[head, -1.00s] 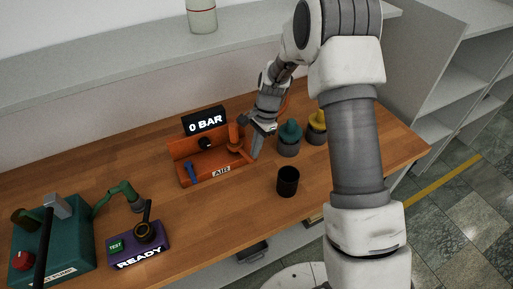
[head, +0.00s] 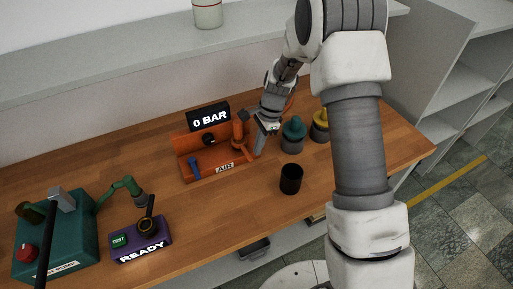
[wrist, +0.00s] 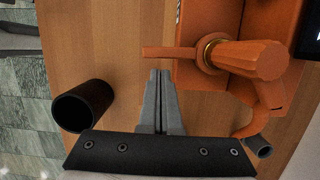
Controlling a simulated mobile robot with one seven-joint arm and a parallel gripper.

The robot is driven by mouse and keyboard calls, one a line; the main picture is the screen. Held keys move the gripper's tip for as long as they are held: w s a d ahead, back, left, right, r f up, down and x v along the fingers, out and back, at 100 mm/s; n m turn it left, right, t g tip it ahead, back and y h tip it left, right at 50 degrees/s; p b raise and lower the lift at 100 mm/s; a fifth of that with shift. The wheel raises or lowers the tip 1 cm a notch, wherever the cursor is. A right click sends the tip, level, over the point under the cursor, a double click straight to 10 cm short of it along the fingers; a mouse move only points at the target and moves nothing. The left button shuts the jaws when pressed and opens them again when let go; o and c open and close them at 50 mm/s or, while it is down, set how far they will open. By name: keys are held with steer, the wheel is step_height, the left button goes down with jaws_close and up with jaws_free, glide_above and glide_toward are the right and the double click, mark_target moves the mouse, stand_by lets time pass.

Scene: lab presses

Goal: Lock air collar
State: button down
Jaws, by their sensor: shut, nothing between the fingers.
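The orange air station (head: 205,172) with its "AIR" label stands on the bench. At its right end is an orange air collar (head: 240,130). In the wrist view the collar (wrist: 245,58) has a brass ring at its base and a flat orange bar (wrist: 168,53) pointing left. My gripper (head: 260,153) is down beside the station's right end. In the wrist view its fingers (wrist: 160,75) are together and empty, with tips close to the bar's free end. I cannot tell whether they touch it. An orange hose (wrist: 255,125) curves away from the collar.
A black cup (head: 291,179) stands in front, right of the station. Teal-topped (head: 293,132) and yellow-topped (head: 320,127) pieces stand behind it. A "0 BAR" display (head: 209,116) is at the back. A purple "READY" unit (head: 140,240) and a teal pump (head: 55,240) are left.

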steer(key=v, duration=1.8)
steer(key=s+d+r+n+t, duration=0.1)
steer(key=s+d+r+n, duration=0.15)
steer(key=s+r, duration=0.3)
steer(key=s+d+r+n+t+h, duration=0.1)
steer(key=s+n, duration=0.4)
steer(key=s, duration=0.5)
steer(key=s+d+r+n+t+h, duration=0.1)
steer(key=s+d+r+n+t, duration=0.2)
steer(key=s+n, duration=0.3)
steer(key=s+r+t, duration=0.1)
steer(key=s, duration=0.4)
steer(key=shift+d+t+h, duration=0.25)
steer(key=shift+t+h, duration=0.05)
steer(key=shift+s+a+r+n, duration=0.1)
steer(key=shift+a+n, duration=0.05)
steer(key=shift+n, duration=0.1)
